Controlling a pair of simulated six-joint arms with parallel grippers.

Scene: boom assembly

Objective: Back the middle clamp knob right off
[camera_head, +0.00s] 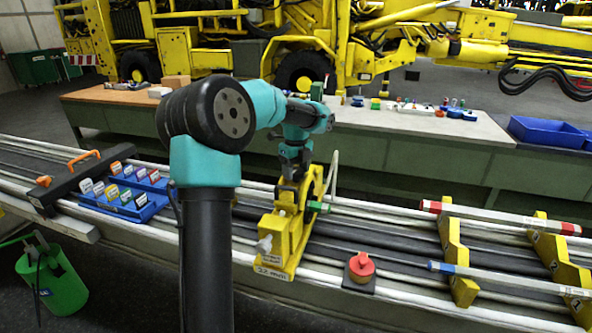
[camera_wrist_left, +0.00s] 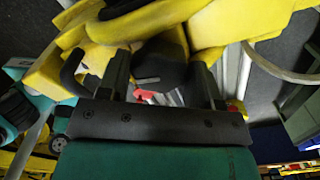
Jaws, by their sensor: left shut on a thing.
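The yellow clamp fixture (camera_head: 277,243) stands on the rail bench, with a label on its front foot and a pale knob (camera_head: 264,245) at its lower left. My left gripper (camera_head: 291,178) points down at the top of this fixture. In the left wrist view its two dark fingers (camera_wrist_left: 163,85) stand on either side of a dark rounded knob (camera_wrist_left: 162,66) among yellow clamp parts. The gripper is shut on this knob. In the head view the gripper and fixture hide the knob, so I cannot tell how far it is screwed in. My right gripper is not in view.
A red knob on a dark base (camera_head: 361,267) sits right of the clamp. Yellow numbered brackets (camera_head: 453,250) carry striped rods at the right. A blue rack of coloured tags (camera_head: 125,205) lies at the left. A workbench (camera_head: 420,125) with small parts stands behind.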

